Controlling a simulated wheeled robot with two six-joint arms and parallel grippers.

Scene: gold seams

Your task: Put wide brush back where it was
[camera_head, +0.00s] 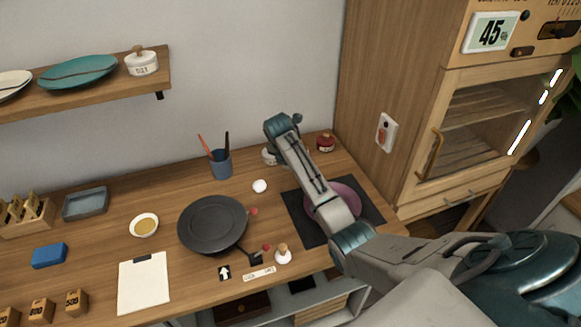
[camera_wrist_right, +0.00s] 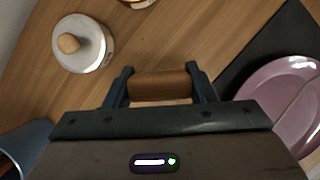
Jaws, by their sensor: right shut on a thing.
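My right gripper (camera_wrist_right: 160,92) is shut on a brown wooden piece, which appears to be the wide brush (camera_wrist_right: 160,85). Only this short wooden part shows between the two dark fingers, and its bristles cannot be made out. In the head view my right arm reaches over the back of the table, and its teal wrist end (camera_head: 282,126) hides the fingers and the brush. A blue cup (camera_head: 221,168) holding a red-handled and a dark tool stands to the left of that wrist. The cup's rim also shows at the lower left of the wrist view (camera_wrist_right: 36,128). My left gripper is out of view.
A white jar with a wooden knob (camera_wrist_right: 84,52) stands close to the gripper. A dark red jar (camera_head: 325,143) is to the right. A pink plate (camera_head: 345,198) lies on a black mat (camera_head: 305,226). A dark round turntable (camera_head: 212,222) and white pad (camera_head: 144,285) lie further left.

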